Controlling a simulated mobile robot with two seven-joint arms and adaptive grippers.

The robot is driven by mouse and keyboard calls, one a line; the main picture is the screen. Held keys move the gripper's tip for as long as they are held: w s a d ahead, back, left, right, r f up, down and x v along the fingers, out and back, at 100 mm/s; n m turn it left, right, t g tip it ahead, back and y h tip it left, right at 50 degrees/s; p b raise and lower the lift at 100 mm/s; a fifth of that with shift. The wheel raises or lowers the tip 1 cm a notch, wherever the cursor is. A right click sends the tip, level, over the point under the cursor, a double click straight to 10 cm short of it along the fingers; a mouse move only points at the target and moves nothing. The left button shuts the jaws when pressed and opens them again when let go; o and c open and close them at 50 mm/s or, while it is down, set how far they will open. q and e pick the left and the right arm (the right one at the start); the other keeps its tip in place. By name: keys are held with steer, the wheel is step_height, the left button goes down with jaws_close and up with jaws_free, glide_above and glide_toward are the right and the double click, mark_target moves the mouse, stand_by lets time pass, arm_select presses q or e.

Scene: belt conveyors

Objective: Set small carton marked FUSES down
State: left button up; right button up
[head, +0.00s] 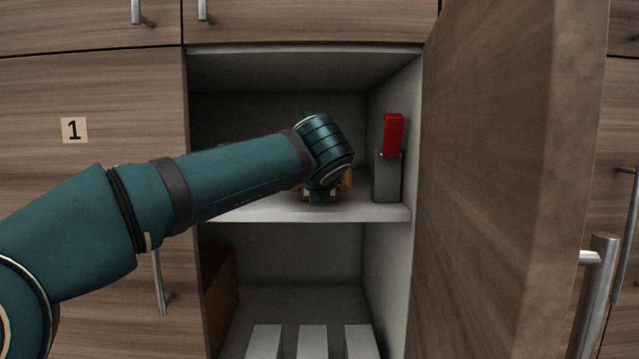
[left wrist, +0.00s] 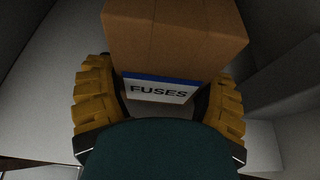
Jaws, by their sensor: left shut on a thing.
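The small carton marked FUSES (left wrist: 175,38) is brown, with a white, blue-edged label facing the camera in the left wrist view. My left gripper (left wrist: 161,88) is shut on it, with a yellow ribbed finger on each side. In the head view my left gripper (head: 325,188) is inside the open cupboard, just over the upper shelf (head: 290,210) near its front. My wrist hides most of the fingers and the carton there. I cannot tell whether the carton touches the shelf. My right gripper is in neither view.
A grey box (head: 386,180) with a red block (head: 394,135) on top stands at the shelf's right side, close to my gripper. The open cupboard door (head: 500,170) stands on the right. The lower compartment holds a brown item (head: 219,295) at left and white slats (head: 312,342).

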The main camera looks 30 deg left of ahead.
arm_select(q)
steer(key=o, duration=1.2)
steer(key=shift+f, duration=0.1)
steer(key=shift+o, duration=0.2)
steer(key=shift+s+r, duration=0.1)
steer(key=shift+r, duration=0.15)
steer(key=v, duration=1.1)
steer(key=shift+s+b, duration=0.35)
steer(key=shift+d, duration=0.15)
